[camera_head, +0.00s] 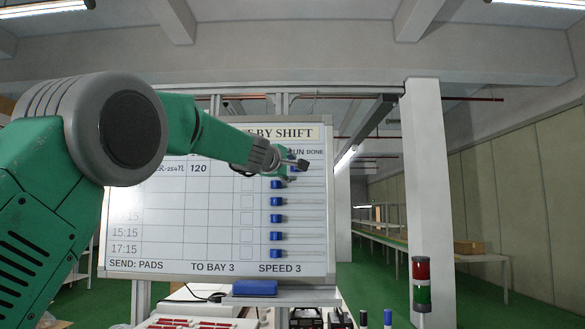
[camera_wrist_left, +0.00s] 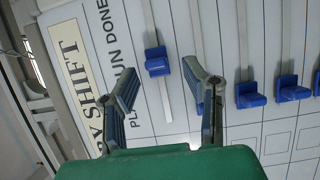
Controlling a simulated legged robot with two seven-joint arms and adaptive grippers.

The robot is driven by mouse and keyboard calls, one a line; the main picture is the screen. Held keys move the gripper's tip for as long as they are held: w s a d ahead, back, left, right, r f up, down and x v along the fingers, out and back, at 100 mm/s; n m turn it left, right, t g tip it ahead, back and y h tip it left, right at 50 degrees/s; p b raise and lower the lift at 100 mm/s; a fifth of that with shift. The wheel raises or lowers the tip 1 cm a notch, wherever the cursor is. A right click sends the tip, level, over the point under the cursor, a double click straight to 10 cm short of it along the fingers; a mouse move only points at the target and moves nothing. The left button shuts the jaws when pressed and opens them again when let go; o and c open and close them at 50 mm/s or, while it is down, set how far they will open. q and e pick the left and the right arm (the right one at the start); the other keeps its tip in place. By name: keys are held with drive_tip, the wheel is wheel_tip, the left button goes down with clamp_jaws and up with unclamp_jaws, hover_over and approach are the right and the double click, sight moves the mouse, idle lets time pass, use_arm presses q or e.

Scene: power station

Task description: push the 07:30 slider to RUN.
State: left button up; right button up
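The white shift board (camera_head: 215,243) stands ahead, with a column of blue sliders on its right side. My left gripper (camera_head: 297,170) is at the upper slider rows, below the RUN and DONE headings. In the left wrist view the gripper (camera_wrist_left: 163,82) is open, its two fingers apart. A blue slider (camera_wrist_left: 158,62) on its pale track shows between the fingers; contact cannot be told. Another blue slider is partly hidden behind the right finger. More blue sliders (camera_wrist_left: 250,96) line up to the right. My arm hides the upper time labels, including 07:30. My right gripper is not in view.
Below the board are a blue eraser (camera_head: 255,288), markers (camera_head: 363,318) and a cluttered bench top. A red and green signal light (camera_head: 421,285) stands at the right, near a white pillar (camera_head: 430,190). Lower sliders (camera_head: 277,236) sit close together beneath the gripper.

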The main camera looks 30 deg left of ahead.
use_arm(q)
drive_tip(key=shift+s+d+f, duration=0.1)
drive_tip(key=shift+s+d, duration=0.3)
drive_tip(key=shift+s, duration=0.5)
drive_tip(key=shift+s+d, duration=0.35)
drive_tip(key=shift+s, duration=0.55)
drive_tip(key=shift+s+d+f, duration=0.1)
drive_tip(key=shift+s+d, duration=0.3)
drive_tip(key=shift+s, duration=0.5)
